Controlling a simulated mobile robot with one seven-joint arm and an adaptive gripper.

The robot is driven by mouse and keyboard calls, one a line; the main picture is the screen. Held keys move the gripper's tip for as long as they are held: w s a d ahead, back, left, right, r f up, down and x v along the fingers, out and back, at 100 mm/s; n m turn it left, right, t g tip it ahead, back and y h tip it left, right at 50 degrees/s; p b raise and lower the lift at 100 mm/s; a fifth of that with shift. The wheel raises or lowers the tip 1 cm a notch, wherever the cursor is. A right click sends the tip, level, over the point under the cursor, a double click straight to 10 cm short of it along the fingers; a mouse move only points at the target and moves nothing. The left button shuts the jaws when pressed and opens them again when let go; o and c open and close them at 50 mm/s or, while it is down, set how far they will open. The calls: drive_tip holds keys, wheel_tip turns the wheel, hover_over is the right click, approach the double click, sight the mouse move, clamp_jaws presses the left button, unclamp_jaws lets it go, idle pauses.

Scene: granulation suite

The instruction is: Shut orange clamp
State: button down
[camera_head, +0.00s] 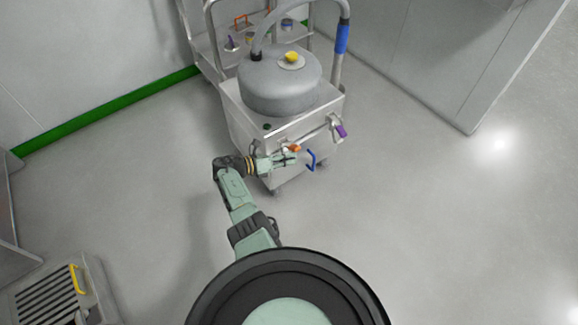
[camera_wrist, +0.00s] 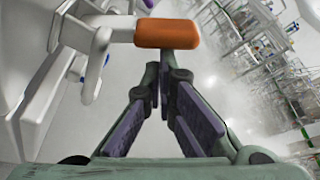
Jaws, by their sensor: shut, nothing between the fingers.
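The orange clamp handle (camera_wrist: 167,33) shows at the top of the wrist view, at the end of a grey metal clamp arm (camera_wrist: 100,35). In the head view the orange clamp (camera_head: 294,149) is on the front of the steel machine. My gripper (camera_wrist: 163,75) is shut and empty, its fingertips close below the orange handle in the wrist view. I cannot tell whether they touch it. In the head view my gripper (camera_head: 290,158) is at the machine's front, right by the clamp.
The wheeled steel machine (camera_head: 240,115) carries a grey domed vessel (camera_head: 270,85) with a yellow knob (camera_head: 291,57). A purple-handled lever (camera_head: 341,131) and a blue handle (camera_head: 311,160) are near the clamp. A yellow-handled grated unit (camera_head: 78,279) stands at lower left. Floor at right is clear.

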drive_tip(key=shift+w+a+r+n+h, duration=0.15)
drive_tip(key=shift+w+r+n+h, duration=0.1)
drive_tip(key=shift+r+n, duration=0.3)
drive_tip(key=shift+w+a+r+n+h, duration=0.1)
drive_tip(key=shift+r+n+h, duration=0.25)
drive_tip(key=shift+n, duration=0.3)
drive_tip(key=shift+r, duration=0.15)
drive_tip(key=shift+w+a+r, duration=0.3)
drive_tip(key=shift+w+r, duration=0.1)
drive_tip(key=shift+r, duration=0.25)
drive_tip(key=shift+r+g, duration=0.1)
drive_tip(key=shift+g, duration=0.2)
drive_tip(key=shift+s+d+p, duration=0.2)
drive_tip(key=shift+p, duration=0.3)
approach(291, 149)
drive_tip(key=s, duration=0.1)
drive_tip(key=s+f, duration=0.1)
drive_tip(key=s, duration=0.1)
drive_tip(key=shift+f, duration=0.2)
